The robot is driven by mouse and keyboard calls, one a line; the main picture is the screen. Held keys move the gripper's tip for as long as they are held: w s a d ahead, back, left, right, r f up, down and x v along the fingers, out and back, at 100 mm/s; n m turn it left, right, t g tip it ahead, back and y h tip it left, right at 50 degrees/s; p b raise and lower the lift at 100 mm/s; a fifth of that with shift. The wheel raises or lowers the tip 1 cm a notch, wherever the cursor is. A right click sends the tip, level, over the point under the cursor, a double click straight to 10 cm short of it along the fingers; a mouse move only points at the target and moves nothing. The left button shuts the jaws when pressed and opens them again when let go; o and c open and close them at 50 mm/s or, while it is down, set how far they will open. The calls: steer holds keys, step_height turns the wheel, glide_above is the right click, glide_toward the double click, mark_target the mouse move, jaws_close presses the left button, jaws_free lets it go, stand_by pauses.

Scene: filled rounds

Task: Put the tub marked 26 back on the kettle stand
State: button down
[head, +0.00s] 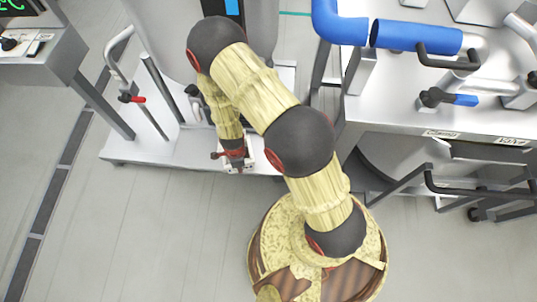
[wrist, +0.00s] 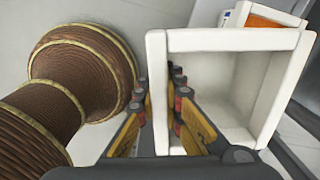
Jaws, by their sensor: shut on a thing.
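A white square tub (wrist: 225,41) with an open top shows large in the wrist view. Its inside looks empty, and no number can be read on it. My gripper (wrist: 163,100) is shut on the tub's left wall, with one finger on each side of it. In the head view, my gripper (head: 236,160) hangs over the front edge of a low metal platform, and only a small white part of the tub (head: 247,164) shows around it. I cannot tell which surface is the kettle stand.
The low metal platform (head: 130,155) carries columns and a red-handled lever (head: 131,98). A metal machine with a blue pipe (head: 415,37) stands at the right, and a control panel (head: 35,40) at the upper left. A white-and-orange object (wrist: 268,15) lies beyond the tub. Floor at lower left is clear.

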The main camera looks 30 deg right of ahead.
steer(key=m, duration=0.1)
steer(key=w+m, duration=0.1)
steer(key=m, duration=0.1)
steer(key=shift+d+f, duration=0.15)
steer(key=shift+d, duration=0.2)
steer(key=shift+w+d+f+m, duration=0.1)
steer(key=shift+d+f+m, duration=0.2)
steer(key=shift+d, duration=0.1)
steer(key=d+f+b, duration=0.2)
steer(key=d, duration=0.2)
steer(key=w+d+f+b, duration=0.1)
steer(key=d+f+b, duration=0.1)
steer(key=d+f, duration=0.1)
steer(key=d+f+b, duration=0.2)
steer(key=d+f, duration=0.1)
steer(key=d, duration=0.2)
steer(key=shift+w+d+f, duration=0.1)
steer(key=shift+w+f, duration=0.1)
steer(key=shift+w, duration=0.05)
steer(key=shift+d+f, duration=0.25)
steer(key=shift+f, duration=0.05)
steer(key=f+b, duration=0.3)
steer(key=shift+w+d+f, duration=0.1)
steer(key=shift+d+f, duration=0.15)
steer(key=shift+f, duration=0.05)
steer(key=shift+r, duration=0.1)
